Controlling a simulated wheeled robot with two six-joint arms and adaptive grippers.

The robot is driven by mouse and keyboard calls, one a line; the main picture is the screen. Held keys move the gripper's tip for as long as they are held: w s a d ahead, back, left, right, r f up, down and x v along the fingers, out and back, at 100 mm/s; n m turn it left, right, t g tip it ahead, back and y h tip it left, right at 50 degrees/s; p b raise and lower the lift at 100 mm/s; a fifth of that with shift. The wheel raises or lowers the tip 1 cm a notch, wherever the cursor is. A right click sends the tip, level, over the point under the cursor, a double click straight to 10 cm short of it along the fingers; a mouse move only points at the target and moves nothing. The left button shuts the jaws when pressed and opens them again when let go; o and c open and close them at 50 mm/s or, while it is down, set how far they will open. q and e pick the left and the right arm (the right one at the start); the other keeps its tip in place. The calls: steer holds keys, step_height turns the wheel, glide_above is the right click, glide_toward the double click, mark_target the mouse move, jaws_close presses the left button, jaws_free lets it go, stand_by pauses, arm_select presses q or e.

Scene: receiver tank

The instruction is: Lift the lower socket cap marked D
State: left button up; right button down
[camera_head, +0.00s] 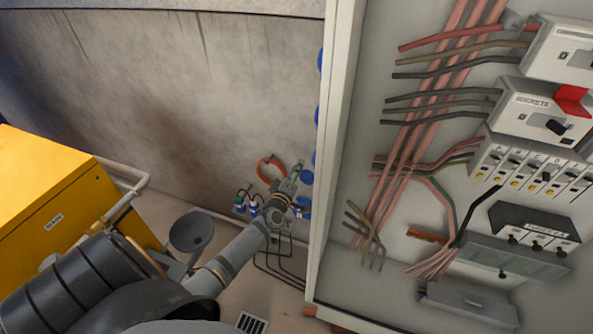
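Several blue round socket caps show along the left side of the open cabinet, partly hidden by its edge. A lower blue cap (306,177) shows beside my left gripper, and another blue part (304,203) shows just below it. No letter D can be read on any of them. My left gripper (298,170) is at the end of my arm, close to the left of these caps. It is small and seen from behind, so I cannot tell whether it touches a cap or whether its fingers are open. My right gripper is not in view.
The open electrical cabinet (340,150) with breakers and wires fills the right side. An orange coil (270,168) hangs on the concrete wall (150,80). Blue-and-white connectors (253,206) with black cables are beside my gripper. A yellow box (45,200) stands at the left.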

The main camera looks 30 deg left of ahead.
arm_select(q)
jaws_close()
steer(key=shift+f, duration=0.1)
stand_by(0.4)
steer(key=shift+s+a+f+n+b, duration=0.1)
steer(key=shift+a+f+n+b, duration=0.05)
steer(key=shift+f+n+b, duration=0.9)
steer(key=shift+a+f+n+b, duration=0.2)
steer(key=shift+f+n+b, duration=0.5)
steer(key=shift+n+b, duration=0.65)
steer(key=shift+s+a+f+n+b, duration=0.15)
steer(key=shift+f+n+b, duration=0.75)
steer(key=shift+n, duration=0.6)
steer(key=shift+w, duration=0.1)
